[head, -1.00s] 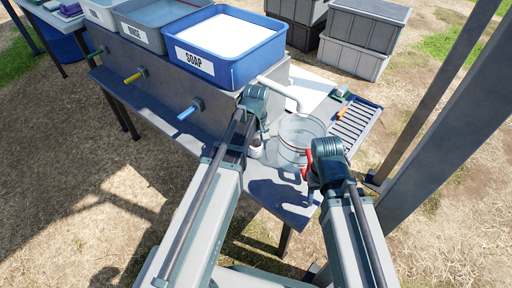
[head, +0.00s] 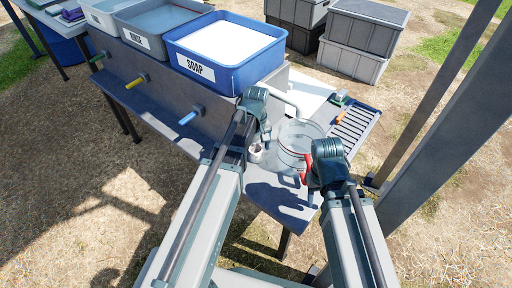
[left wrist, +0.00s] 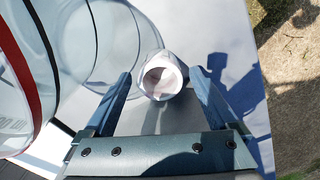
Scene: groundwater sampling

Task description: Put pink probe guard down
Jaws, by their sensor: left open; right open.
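The probe guard (left wrist: 162,77), a short pale cup-like cylinder with a pinkish inside, stands on the grey table between the open fingertips of my left gripper (left wrist: 160,88). In the head view the guard (head: 256,153) looks small and whitish, beside my left gripper (head: 262,134). I cannot tell whether either finger touches it. My right gripper (head: 312,184) is open at the near right side of a clear round vessel (head: 296,136); its fingers are partly hidden by its own wrist.
The clear vessel with a red part (head: 306,170) is close on the guard's right. A blue SOAP basin (head: 228,75) stands on a raised grey bench behind. A slatted rack (head: 356,125) lies at the far right. A grey post (head: 450,120) rises at the right.

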